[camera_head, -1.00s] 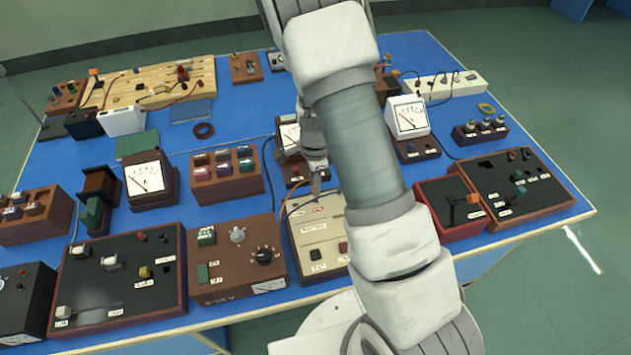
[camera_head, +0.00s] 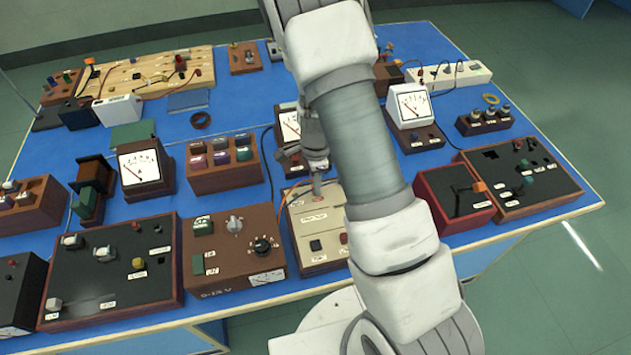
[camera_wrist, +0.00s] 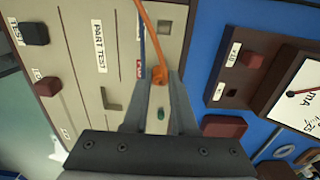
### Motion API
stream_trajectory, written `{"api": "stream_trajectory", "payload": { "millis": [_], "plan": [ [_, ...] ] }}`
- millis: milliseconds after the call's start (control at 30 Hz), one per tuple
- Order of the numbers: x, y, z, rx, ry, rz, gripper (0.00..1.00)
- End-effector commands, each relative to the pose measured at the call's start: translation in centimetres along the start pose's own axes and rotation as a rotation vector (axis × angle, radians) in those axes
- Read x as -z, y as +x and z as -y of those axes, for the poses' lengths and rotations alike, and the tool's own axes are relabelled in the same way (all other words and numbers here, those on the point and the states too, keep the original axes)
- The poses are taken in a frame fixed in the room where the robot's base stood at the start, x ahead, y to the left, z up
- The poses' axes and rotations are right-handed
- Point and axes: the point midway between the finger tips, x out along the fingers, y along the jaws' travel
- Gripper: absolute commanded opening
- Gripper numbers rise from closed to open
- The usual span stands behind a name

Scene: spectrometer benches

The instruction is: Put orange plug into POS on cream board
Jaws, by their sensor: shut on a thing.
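The cream board (camera_head: 304,249) lies at the front middle of the bench. In the wrist view its face (camera_wrist: 84,75) fills the left half, with a "PART TEST" label. My gripper (camera_head: 317,190) is over the back part of this board, fingers pointing down. In the wrist view my gripper (camera_wrist: 160,88) is shut on the orange plug (camera_wrist: 159,74). An orange cable runs up from the plug. A red label beside the plug is partly hidden by the cables, and I cannot read POS. The fingers hide the plug's tip, so I cannot tell whether it touches the board.
A brown box with knobs (camera_head: 215,262) stands left of the cream board. A red-edged box (camera_head: 450,183) stands to the right, partly behind my arm. Meters stand behind. In the wrist view a blue cable (camera_wrist: 144,35) runs beside the orange one.

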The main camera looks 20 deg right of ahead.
Motion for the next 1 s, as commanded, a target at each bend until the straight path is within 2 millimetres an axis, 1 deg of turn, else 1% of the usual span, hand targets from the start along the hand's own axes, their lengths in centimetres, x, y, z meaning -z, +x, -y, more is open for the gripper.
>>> {"api": "stream_trajectory", "payload": {
  "millis": [100,133,267,300,567,667,767,833,967,1000],
  "plan": [
    [0.0,0.0,0.0,0.000,0.000,0.000,0.00],
    [0.0,0.0,0.0,0.000,0.000,0.000,0.29],
    [0.0,0.0,0.0,0.000,0.000,0.000,0.52],
    [0.0,0.0,0.0,0.000,0.000,0.000,0.60],
    [0.0,0.0,0.0,0.000,0.000,0.000,0.60],
    [0.0,-0.4,0.0,0.001,-0.001,0.000,0.60],
    [-0.1,-1.4,0.1,0.003,-0.002,0.000,0.60],
    [-0.1,-2.6,0.1,0.004,-0.001,0.000,0.60],
    [-0.1,-5.5,0.1,0.006,-0.003,0.000,0.60],
    [-0.1,-6.5,0.1,0.005,-0.001,0.001,0.60]
  ]
}}
